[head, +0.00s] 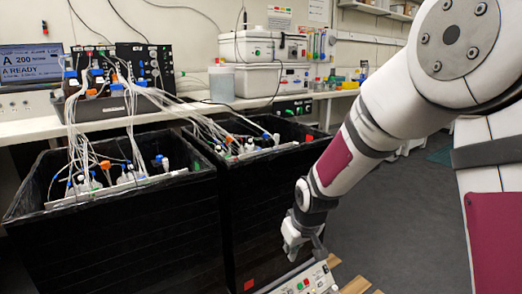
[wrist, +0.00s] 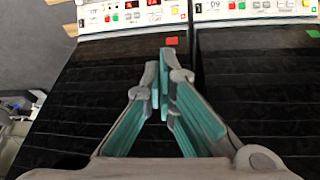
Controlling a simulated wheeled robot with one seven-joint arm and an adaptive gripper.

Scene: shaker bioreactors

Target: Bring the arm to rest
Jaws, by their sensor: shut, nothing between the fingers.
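My arm reaches down from the upper right in the head view, with its wrist (head: 297,228) low in front of the right black shaker box (head: 262,200). The fingers are not clearly seen there. In the wrist view my gripper (wrist: 163,85) is shut and empty, its teal-padded fingertips together. It points toward the dark faces of the two shaker boxes, the left one (wrist: 105,90) and the right one (wrist: 260,85). The gap between the fingertips and the boxes cannot be judged.
White control panels (wrist: 135,14) with buttons run along the boxes. Bottles and white tubes fill the open black boxes (head: 110,235). A bench (head: 40,127) behind holds a monitor (head: 30,62) and white instruments (head: 262,47). Grey floor (head: 400,215) is clear at right.

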